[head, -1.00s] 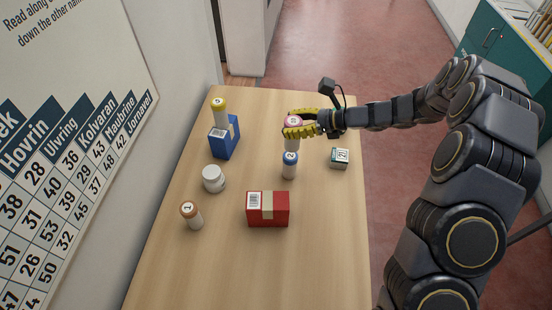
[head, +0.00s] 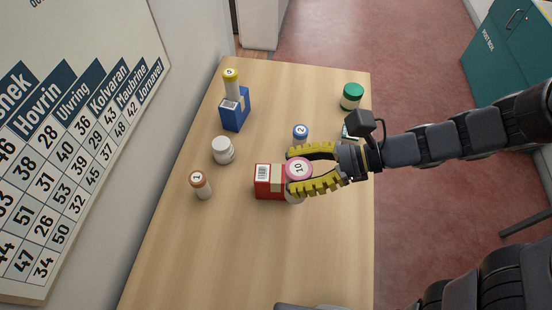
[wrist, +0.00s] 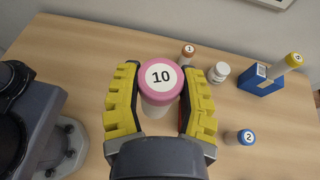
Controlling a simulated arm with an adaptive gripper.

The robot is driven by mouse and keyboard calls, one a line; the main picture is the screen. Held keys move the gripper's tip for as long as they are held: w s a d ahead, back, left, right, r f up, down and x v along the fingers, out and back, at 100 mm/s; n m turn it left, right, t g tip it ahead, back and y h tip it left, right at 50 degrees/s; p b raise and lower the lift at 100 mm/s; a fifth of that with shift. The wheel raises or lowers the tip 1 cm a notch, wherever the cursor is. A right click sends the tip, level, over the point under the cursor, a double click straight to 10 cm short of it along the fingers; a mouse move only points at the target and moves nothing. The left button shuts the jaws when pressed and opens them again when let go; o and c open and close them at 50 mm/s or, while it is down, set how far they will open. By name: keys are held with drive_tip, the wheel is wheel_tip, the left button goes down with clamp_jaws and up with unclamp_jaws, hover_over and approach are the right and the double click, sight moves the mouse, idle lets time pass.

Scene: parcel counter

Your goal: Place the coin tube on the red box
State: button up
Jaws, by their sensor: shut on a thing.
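My gripper (head: 300,172) is shut on a white coin tube with a pink cap marked 10 (head: 298,168). The tube is upright between the yellow fingers; it also shows in the wrist view (wrist: 160,80). The red box (head: 265,181) has a tan strip and a white barcode label. In the head view the tube overlaps the box's right end and hides part of it. I cannot tell whether the tube touches the box or hangs above it.
A blue-capped tube (head: 300,131) stands behind my gripper. A brown-capped tube (head: 202,188) and a white jar (head: 223,151) stand left. A green-lidded jar (head: 351,96) is far right. The front table (head: 240,260) is clear.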

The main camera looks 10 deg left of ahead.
drive_tip(key=shift+w+a+f, duration=0.85)
drive_tip(key=shift+w+f, duration=0.85)
drive_tip(key=shift+f, duration=0.25)
drive_tip(key=shift+w+a+f, duration=0.9)
drive_tip(key=shift+w+f, duration=0.8)
drive_tip(key=shift+f, duration=0.25)
drive_tip(key=shift+w+a+f, duration=0.85)
drive_tip(key=shift+w+f, duration=0.85)
drive_tip(key=shift+f, duration=0.25)
drive_tip(key=shift+f, duration=0.15)
drive_tip(key=o, duration=1)
